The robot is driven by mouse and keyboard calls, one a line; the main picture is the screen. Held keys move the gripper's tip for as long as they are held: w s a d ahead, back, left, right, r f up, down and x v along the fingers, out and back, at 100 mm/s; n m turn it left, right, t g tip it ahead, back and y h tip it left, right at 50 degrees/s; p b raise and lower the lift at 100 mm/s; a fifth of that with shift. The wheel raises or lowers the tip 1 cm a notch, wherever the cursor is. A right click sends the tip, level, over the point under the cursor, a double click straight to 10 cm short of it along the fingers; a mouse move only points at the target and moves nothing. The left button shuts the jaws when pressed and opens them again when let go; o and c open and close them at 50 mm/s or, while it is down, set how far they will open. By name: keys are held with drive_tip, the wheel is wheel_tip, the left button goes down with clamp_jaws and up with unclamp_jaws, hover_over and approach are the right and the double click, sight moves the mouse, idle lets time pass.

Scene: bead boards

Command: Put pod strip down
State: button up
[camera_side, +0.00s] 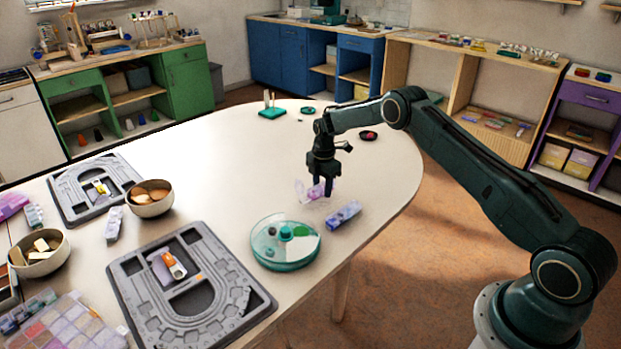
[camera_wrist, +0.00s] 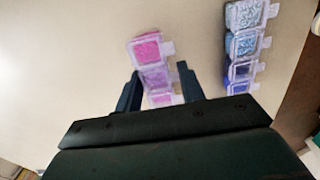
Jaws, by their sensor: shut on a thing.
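A clear pod strip with pink and purple beads (camera_wrist: 152,66) is between the fingers of my gripper (camera_wrist: 162,88) in the wrist view. In the side view the strip (camera_side: 312,191) shows pale pink and lilac at my gripper's fingertips (camera_side: 322,188). My gripper is shut on it, pointing down over the right part of the white table. Part of the strip is hidden by the fingers and gripper body. I cannot tell whether its underside touches the table.
A second pod strip with blue beads (camera_side: 343,215) lies just right of my gripper; it also shows in the wrist view (camera_wrist: 241,45). A round teal-rimmed tray (camera_side: 285,262) stands nearby, in front. Grey bead boards (camera_side: 222,322) and bowls (camera_side: 150,207) are at left. The table behind my gripper is mostly clear.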

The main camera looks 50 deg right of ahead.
sight(323, 187)
drive_tip(key=shift+f, duration=1.1)
drive_tip(key=shift+f, duration=0.15)
drive_tip(key=o, duration=1.1)
wheel_tip(323, 187, up, 12)
drive_tip(key=shift+s+r, duration=0.15)
drive_tip(key=shift+r, duration=0.05)
